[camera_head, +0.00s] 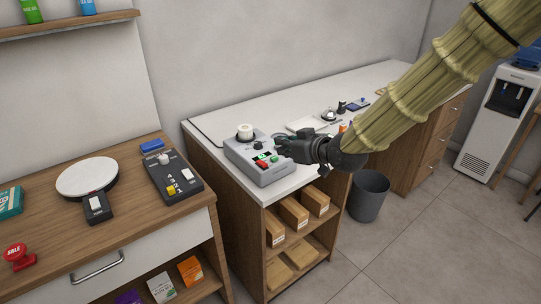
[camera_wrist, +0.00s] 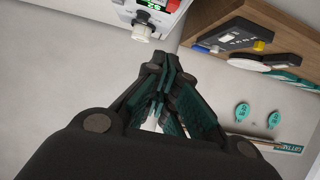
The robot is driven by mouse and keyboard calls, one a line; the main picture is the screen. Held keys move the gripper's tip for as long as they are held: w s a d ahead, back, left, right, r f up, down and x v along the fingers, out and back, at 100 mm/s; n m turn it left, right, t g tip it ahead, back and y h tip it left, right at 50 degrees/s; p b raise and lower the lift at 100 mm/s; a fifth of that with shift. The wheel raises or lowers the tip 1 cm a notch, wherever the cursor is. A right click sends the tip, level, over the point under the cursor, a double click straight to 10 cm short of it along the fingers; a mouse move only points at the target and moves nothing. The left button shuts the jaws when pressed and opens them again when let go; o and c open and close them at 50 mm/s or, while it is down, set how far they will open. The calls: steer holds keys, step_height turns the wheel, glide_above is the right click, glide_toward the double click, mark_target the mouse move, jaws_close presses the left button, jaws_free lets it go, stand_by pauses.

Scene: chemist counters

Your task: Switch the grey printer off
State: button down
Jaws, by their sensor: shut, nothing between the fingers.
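The grey printer (camera_head: 246,156) stands on the near left end of the white counter. It has a white round part on top, a small lit green display, and red and green controls on its sloped front. Part of it shows at the top of the wrist view (camera_wrist: 127,10), with the display and a red control at the frame edge. My gripper (camera_head: 282,144) is shut and empty, close by the printer's right side. Whether it touches the printer is unclear. In the wrist view, the shut fingers (camera_wrist: 160,68) point toward the printer. The side behind my gripper is hidden.
A dark device (camera_head: 180,185) with a white knob and yellow button sits on the wooden counter (camera_head: 130,235) at left, beside a round white scale (camera_head: 87,177). A red stamp (camera_head: 18,256) stands in front. Farther along the white counter lie papers (camera_head: 306,125) and a bell (camera_head: 328,115).

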steer(key=p, duration=0.2)
glide_above(266, 166)
steer(key=f, duration=0.4)
steer(key=shift+w+a+f, duration=0.15)
steer(key=shift+w+a, duration=0.2)
steer(key=shift+w, duration=0.05)
steer(key=shift+s+d+f+p, duration=0.15)
steer(key=shift+f+p, duration=0.1)
steer(key=shift+f, duration=0.3)
steer(key=shift+s+d+f+p, duration=0.1)
steer(key=shift+f+p, duration=0.15)
steer(key=shift+f, duration=0.25)
steer(key=shift+s+f, duration=0.15)
steer(key=shift+f, duration=0.7)
